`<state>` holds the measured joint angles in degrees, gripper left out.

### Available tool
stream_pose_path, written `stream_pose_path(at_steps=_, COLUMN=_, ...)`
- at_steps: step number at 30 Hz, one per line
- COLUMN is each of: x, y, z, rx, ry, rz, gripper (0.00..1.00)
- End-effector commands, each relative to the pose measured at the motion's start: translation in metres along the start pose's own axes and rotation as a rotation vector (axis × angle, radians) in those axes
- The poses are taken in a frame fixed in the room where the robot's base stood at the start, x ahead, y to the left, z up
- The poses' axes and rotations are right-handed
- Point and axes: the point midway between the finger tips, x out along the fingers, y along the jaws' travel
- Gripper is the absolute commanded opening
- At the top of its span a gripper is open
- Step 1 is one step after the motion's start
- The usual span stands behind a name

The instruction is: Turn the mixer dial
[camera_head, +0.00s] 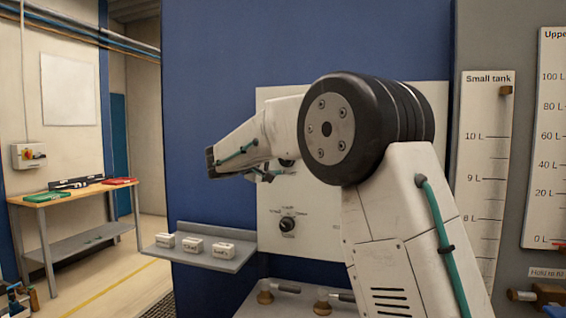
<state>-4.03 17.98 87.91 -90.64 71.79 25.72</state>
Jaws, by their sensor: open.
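A white panel (320,245) is mounted on the blue wall. A round black dial (287,225) with small markings around it sits low on this panel. Another dark round part (287,163) shows higher up, mostly hidden behind my arm. The labels are too small to read, so I cannot tell which one is the mixer dial. My gripper (226,172) is open, at the left end of my arm, above and to the left of the lower dial. It appears apart from both dark parts. My arm hides the panel's upper middle and right.
A grey shelf (236,264) with several white labelled blocks (194,244) juts out below left. Valves with brown knobs (265,297) sit below the panel. A small tank scale (484,160) stands at right. A workbench (75,191) stands far left.

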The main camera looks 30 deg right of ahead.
Motion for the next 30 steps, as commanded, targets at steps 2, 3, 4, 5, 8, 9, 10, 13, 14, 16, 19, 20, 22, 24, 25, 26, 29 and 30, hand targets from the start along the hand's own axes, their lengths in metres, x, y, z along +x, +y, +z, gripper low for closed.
stream_pose_path(at_steps=2, x=-0.015, y=0.0, z=0.0, rx=0.0, ry=0.002, rz=0.0, gripper=0.59)
stream_pose_path(at_steps=3, x=-0.02, y=0.0, z=-0.001, rx=0.0, ry=0.003, rz=0.0, gripper=0.59)
stream_pose_path(at_steps=4, x=-0.024, y=0.0, z=-0.001, rx=0.0, ry=0.004, rz=0.0, gripper=0.59)
stream_pose_path(at_steps=5, x=-0.028, y=0.0, z=-0.001, rx=0.0, ry=0.003, rz=0.0, gripper=0.59)
stream_pose_path(at_steps=8, x=-0.034, y=0.0, z=0.0, rx=-0.001, ry=0.001, rz=0.0, gripper=0.59)
stream_pose_path(at_steps=9, x=-0.036, y=0.0, z=0.0, rx=-0.001, ry=0.001, rz=0.0, gripper=0.59)
stream_pose_path(at_steps=10, x=-0.037, y=-0.001, z=0.0, rx=-0.001, ry=0.002, rz=0.0, gripper=0.59)
stream_pose_path(at_steps=13, x=-0.037, y=-0.001, z=0.0, rx=-0.001, ry=0.001, rz=0.0, gripper=0.59)
stream_pose_path(at_steps=14, x=-0.037, y=-0.001, z=0.0, rx=-0.001, ry=0.001, rz=0.0, gripper=0.59)
stream_pose_path(at_steps=16, x=-0.037, y=-0.001, z=0.0, rx=-0.001, ry=0.001, rz=0.0, gripper=0.59)
stream_pose_path(at_steps=19, x=-0.037, y=0.0, z=0.0, rx=-0.001, ry=0.001, rz=0.0, gripper=0.59)
stream_pose_path(at_steps=20, x=-0.037, y=0.0, z=0.0, rx=-0.001, ry=0.001, rz=0.0, gripper=0.59)
stream_pose_path(at_steps=22, x=-0.036, y=0.0, z=0.0, rx=-0.001, ry=0.001, rz=0.0, gripper=0.59)
stream_pose_path(at_steps=24, x=-0.036, y=0.0, z=0.0, rx=-0.004, ry=0.001, rz=0.0, gripper=0.59)
stream_pose_path(at_steps=25, x=-0.036, y=0.0, z=0.0, rx=-0.011, ry=0.001, rz=0.0, gripper=0.59)
stream_pose_path(at_steps=26, x=-0.036, y=-0.001, z=0.0, rx=-0.023, ry=0.0, rz=-0.005, gripper=0.59)
stream_pose_path(at_steps=29, x=-0.037, y=-0.025, z=0.009, rx=-0.065, ry=-0.027, rz=-0.077, gripper=0.59)
stream_pose_path(at_steps=30, x=-0.037, y=-0.04, z=0.017, rx=-0.088, ry=-0.043, rz=-0.116, gripper=0.59)
